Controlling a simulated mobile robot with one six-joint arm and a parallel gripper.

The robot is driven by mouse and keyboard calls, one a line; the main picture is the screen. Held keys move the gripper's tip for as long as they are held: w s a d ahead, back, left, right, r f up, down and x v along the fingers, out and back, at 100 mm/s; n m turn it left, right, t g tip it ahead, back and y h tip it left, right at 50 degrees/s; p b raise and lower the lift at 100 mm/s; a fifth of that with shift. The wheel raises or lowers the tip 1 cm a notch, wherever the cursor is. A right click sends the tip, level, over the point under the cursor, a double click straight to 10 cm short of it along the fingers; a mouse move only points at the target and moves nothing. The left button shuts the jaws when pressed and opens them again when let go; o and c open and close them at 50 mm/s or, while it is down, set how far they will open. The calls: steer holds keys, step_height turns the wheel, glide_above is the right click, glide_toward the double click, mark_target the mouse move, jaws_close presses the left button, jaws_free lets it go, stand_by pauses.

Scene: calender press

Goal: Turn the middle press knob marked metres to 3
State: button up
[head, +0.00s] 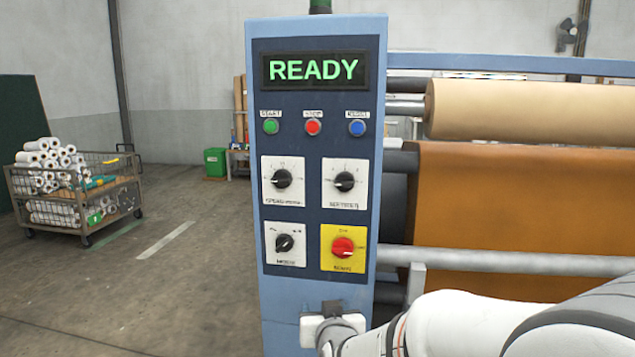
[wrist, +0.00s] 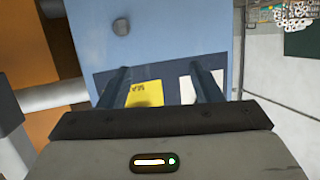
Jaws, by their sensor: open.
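The blue press panel (head: 314,235) carries several knobs. In the head view the upper right knob (head: 344,182) is black on a white plate, with a small label under it that is too blurred to read surely. The upper left knob (head: 282,179) is similar, and its label seems to start with "SPEED". Their exact pointer settings are too small to read. My gripper (head: 332,312) is low in front of the panel, below the knobs. In the wrist view my gripper (wrist: 160,72) is open and empty, its two fingers apart before the panel's lower part.
A lower left black knob (head: 285,243) and a red switch (head: 343,247) on a yellow plate are below. The display (head: 314,70) reads READY, above green, red and blue buttons. Rollers with brown material (head: 510,190) stand right; a loaded cart (head: 75,190) stands left. Floor between is clear.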

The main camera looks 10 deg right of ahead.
step_height(320, 180, up, 10)
steer(key=w+m+t+h+p, duration=0.1)
steer(key=t+h+p, duration=0.1)
steer(key=t+p, duration=0.15)
steer(key=m+t+h+p, duration=0.2)
steer(key=t+h+p, duration=0.1)
steer(key=h+p, duration=0.2)
glide_toward(344, 187)
steer(key=w, duration=0.1)
steer(key=p+x, duration=0.1)
steer(key=x, duration=0.7)
steer(key=shift+d, duration=0.15)
steer(key=shift+c, duration=0.3)
steer(key=c, duration=0.9)
